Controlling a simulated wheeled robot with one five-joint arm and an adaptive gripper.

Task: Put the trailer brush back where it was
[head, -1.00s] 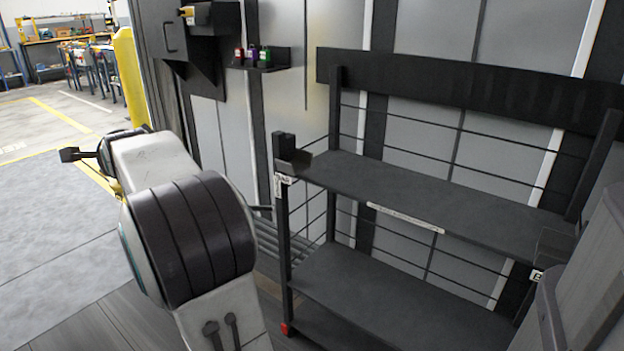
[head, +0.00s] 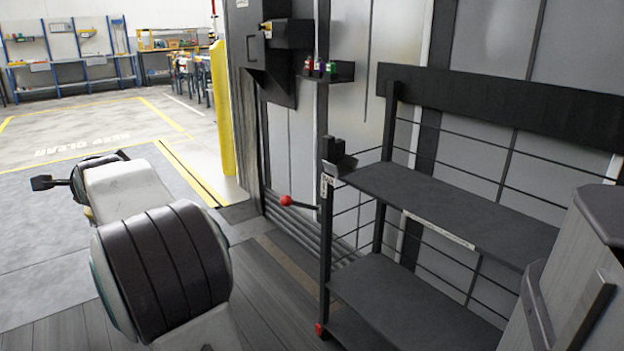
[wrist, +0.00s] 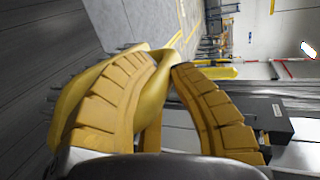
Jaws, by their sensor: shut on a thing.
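My gripper (wrist: 165,75) shows in the wrist view with two ridged yellow fingers closing on a smooth yellow thing (wrist: 92,82). In the head view my arm stands at the left, and my gripper and the brush are hidden or too unclear to tell. A dark shelf rack (head: 455,212) stands at the right. A small black bracket (head: 340,160) sits on its left post, above a white label (head: 325,187). The bracket looks empty.
A red-knobbed lever (head: 286,201) sticks out left of the rack. A small wall shelf (head: 330,73) holds several small bottles. A black wall box (head: 285,40) is near a yellow post (head: 222,110). Grey cases (head: 580,280) crowd the lower right. Floor at the left is clear.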

